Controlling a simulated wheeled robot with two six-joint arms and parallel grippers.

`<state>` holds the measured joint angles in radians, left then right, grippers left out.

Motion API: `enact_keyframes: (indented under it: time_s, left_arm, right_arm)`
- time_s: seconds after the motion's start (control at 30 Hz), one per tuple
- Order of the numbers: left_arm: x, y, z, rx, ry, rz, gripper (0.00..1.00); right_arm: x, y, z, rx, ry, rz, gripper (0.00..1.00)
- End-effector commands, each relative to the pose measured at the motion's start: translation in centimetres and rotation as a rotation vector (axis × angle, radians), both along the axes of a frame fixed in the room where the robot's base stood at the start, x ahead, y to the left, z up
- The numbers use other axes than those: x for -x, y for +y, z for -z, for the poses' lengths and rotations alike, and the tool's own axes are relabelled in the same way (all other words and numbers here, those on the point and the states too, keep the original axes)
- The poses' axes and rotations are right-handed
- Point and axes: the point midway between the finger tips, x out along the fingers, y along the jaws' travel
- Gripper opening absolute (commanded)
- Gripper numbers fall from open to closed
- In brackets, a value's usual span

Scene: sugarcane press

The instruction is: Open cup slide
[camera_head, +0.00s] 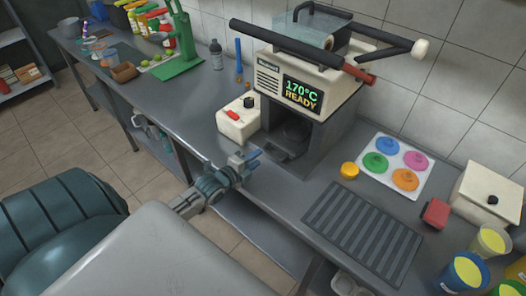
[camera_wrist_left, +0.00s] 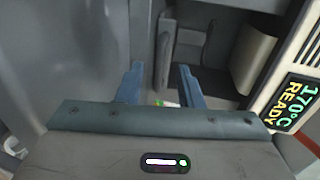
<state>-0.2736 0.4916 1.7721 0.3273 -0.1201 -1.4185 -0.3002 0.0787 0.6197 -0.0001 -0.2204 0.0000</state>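The press machine (camera_head: 285,85) stands on the counter with its screen reading "170°C READY" (camera_head: 301,94); the screen also shows in the left wrist view (camera_wrist_left: 297,103). A dark slide-like tray (camera_head: 285,150) sits low in the machine's front opening. My left gripper (camera_head: 250,158) is just left of and in front of this opening. In the left wrist view its two blue fingers (camera_wrist_left: 159,85) are apart, with a dark upright part (camera_wrist_left: 164,50) beyond the gap. Nothing is visibly held, and I cannot tell whether the fingers touch the slide. My right gripper is out of view.
A white box with a red switch (camera_head: 238,117) stands left of the machine. A ribbed dark mat (camera_head: 362,232), yellow puck (camera_head: 349,170), tray of coloured lids (camera_head: 395,164) and red block (camera_head: 435,213) lie to the right. A green press (camera_head: 183,50) stands farther left.

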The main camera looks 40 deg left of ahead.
Motion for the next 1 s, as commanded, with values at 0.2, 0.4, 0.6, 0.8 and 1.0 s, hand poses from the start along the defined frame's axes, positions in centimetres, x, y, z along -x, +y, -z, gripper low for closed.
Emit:
enact_keyframes:
  time_s: [0.2, 0.4, 0.6, 0.8, 1.0]
  left_arm:
    - [-2.7, -0.2, 1.0, 0.002, -0.003, 0.0, 0.33]
    - [-4.1, -0.3, 1.0, 0.001, 0.0, 0.0, 0.33]
    - [-4.4, -0.4, 0.9, 0.0, 0.0, 0.0, 0.33]
    - [-4.4, -0.4, 0.9, 0.001, 0.0, 0.0, 0.26]
    - [-4.4, -0.4, 0.9, 0.001, 0.001, 0.0, 0.0]
  right_arm:
    - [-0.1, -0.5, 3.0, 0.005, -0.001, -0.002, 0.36]
    - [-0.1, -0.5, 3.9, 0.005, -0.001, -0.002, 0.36]
    - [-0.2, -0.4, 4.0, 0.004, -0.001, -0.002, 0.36]
    - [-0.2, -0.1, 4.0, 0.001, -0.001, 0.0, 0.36]
    - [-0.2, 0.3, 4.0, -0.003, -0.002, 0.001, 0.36]
